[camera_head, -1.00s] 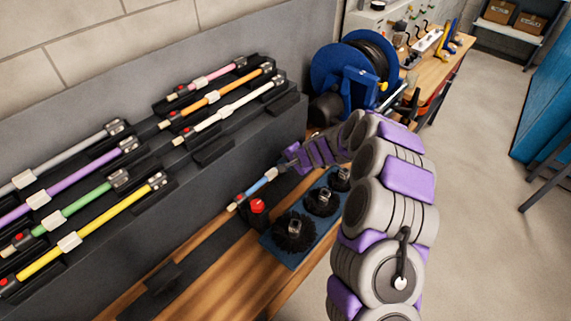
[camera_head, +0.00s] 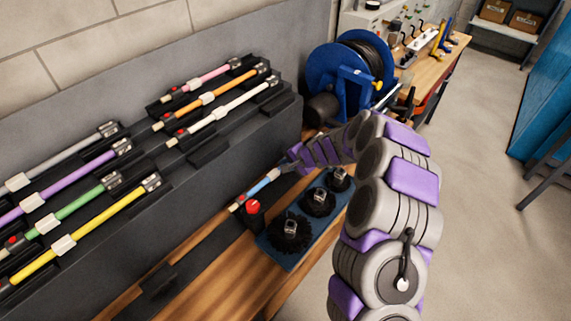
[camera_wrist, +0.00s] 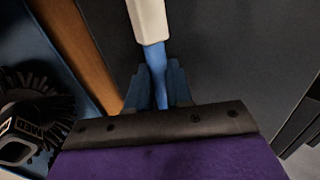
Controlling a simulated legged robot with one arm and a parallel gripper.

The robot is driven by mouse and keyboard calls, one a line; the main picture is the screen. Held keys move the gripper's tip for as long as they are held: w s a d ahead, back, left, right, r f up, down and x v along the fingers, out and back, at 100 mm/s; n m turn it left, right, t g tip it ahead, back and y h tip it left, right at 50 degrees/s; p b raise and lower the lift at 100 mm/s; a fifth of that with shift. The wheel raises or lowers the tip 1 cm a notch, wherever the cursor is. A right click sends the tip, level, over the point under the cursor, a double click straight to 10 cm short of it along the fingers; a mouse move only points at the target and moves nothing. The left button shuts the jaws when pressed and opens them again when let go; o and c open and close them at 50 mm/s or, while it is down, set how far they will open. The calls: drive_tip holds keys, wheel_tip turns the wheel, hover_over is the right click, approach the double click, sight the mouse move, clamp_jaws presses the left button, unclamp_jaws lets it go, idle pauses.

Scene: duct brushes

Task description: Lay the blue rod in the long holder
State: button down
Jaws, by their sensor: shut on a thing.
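The blue rod (camera_head: 262,186) has a pale sleeve and a red mark near its lower left end. My gripper (camera_head: 281,169) is shut on its far right part, above the bench. In the wrist view the fingers (camera_wrist: 158,85) close around the blue shaft (camera_wrist: 157,62), with the pale sleeve (camera_wrist: 149,20) beyond them. A long dark strip with a raised bracket (camera_head: 158,281) lies along the bench below and left of the rod; I cannot tell for sure that it is the long holder. The rod's far end is hidden by my gripper.
A red button (camera_head: 252,207) stands close beside the rod. A blue tray (camera_head: 275,256) with black brushes lies to the right. A dark rack (camera_head: 225,175) with several coloured rods stands left. A blue hose reel (camera_head: 330,88) stands behind.

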drive_tip(key=shift+d+r+p, duration=0.1)
drive_tip(key=shift+d+p, duration=0.1)
drive_tip(key=shift+p, duration=0.15)
drive_tip(key=shift+a+p, duration=0.35)
drive_tip(key=shift+p, duration=0.1)
drive_tip(key=shift+p, duration=0.45)
drive_tip(key=shift+w+a+g+h+p, duration=0.1)
drive_tip(key=shift+a+g+h+p, duration=0.6)
drive_tip(key=shift+p, duration=3)
drive_tip(key=shift+a+g, duration=0.25)
drive_tip(key=shift+g, duration=0.05)
drive_tip(key=shift+f, duration=0.35)
drive_tip(key=shift+f+b, duration=0.3)
drive_tip(key=shift+f, duration=0.05)
drive_tip(key=shift+f+b, duration=0.5)
drive_tip(key=shift+f, duration=0.05)
